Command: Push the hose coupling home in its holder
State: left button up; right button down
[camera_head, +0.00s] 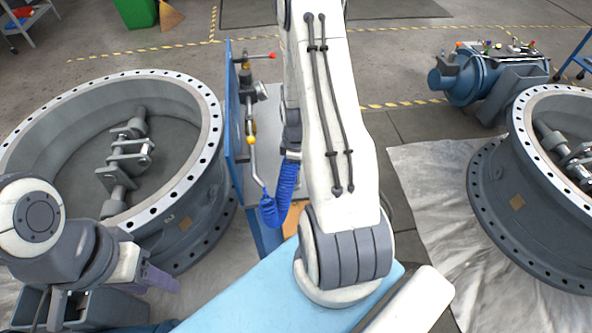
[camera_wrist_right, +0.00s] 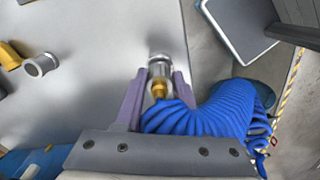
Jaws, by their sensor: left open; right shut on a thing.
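The hose coupling (camera_wrist_right: 158,88) is a brass-coloured fitting with a silver end, on a blue coiled hose (camera_wrist_right: 215,112). In the right wrist view my right gripper (camera_wrist_right: 157,84) is shut on it, one purple finger on each side. A round silver piece (camera_wrist_right: 160,61) lies at the coupling's far end, over a grey plate (camera_wrist_right: 90,50). I cannot tell whether that piece is the holder or how deep the coupling sits. In the head view my right arm hides the coupling; the hose (camera_head: 280,196) shows beside it. My left gripper (camera_head: 160,281) is open and empty at the lower left.
A blue panel (camera_head: 233,125) with pipes and a red-handled valve stands beside my right arm. A large flanged valve body (camera_head: 203,165) is at left, another (camera_head: 505,210) at right. A yellow fitting with a silver end (camera_wrist_right: 38,66) shows left in the wrist view.

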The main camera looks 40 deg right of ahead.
jog(key=shift+f, duration=0.35)
dwell(0.3)
grip_release()
jog(key=shift+r, duration=0.1)
jog(key=shift+r+p, duration=2.85)
jog(key=shift+r, duration=0.85)
